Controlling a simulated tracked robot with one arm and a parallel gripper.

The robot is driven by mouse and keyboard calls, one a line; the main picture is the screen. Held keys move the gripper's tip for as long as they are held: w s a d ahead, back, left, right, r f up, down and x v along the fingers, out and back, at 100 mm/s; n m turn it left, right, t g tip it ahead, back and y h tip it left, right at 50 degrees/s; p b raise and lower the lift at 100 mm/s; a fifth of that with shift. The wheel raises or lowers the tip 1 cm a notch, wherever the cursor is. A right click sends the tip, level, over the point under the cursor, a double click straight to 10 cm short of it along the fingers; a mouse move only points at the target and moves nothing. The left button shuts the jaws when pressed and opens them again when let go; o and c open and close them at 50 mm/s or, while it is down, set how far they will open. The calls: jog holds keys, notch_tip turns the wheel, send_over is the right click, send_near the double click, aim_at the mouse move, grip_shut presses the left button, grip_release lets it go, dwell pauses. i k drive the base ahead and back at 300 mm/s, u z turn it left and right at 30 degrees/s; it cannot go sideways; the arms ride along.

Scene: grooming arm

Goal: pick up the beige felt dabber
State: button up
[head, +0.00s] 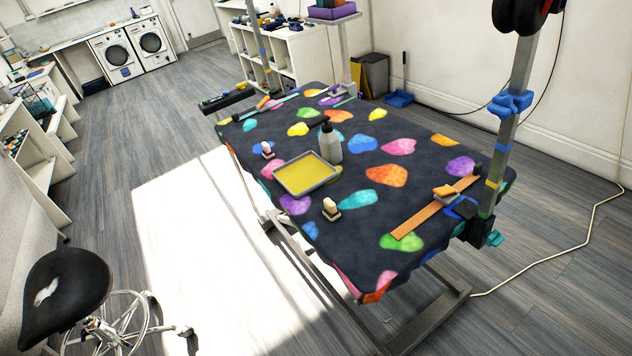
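A small beige dabber (331,205) stands upright near the front left edge of the grooming table, in front of the yellow tray. A similar small piece with a paler, pinkish top (267,148) stands farther back, by the tray's far left corner. The table (375,222) has a dark cover with bright coloured patches. My gripper is not in view, so I cannot see its state.
A tray with a yellow inside (306,175) and a grey pump bottle (330,145) stand mid-table. An orange strap (435,207) lies at the right, by a metal post (510,110). A black stool (65,290) stands on the floor at left. Open floor lies left of the table.

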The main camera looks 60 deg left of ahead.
aim_at(330, 211)
jog(key=u, duration=0.45)
jog(key=i, duration=1.15)
jog(key=u, duration=0.55)
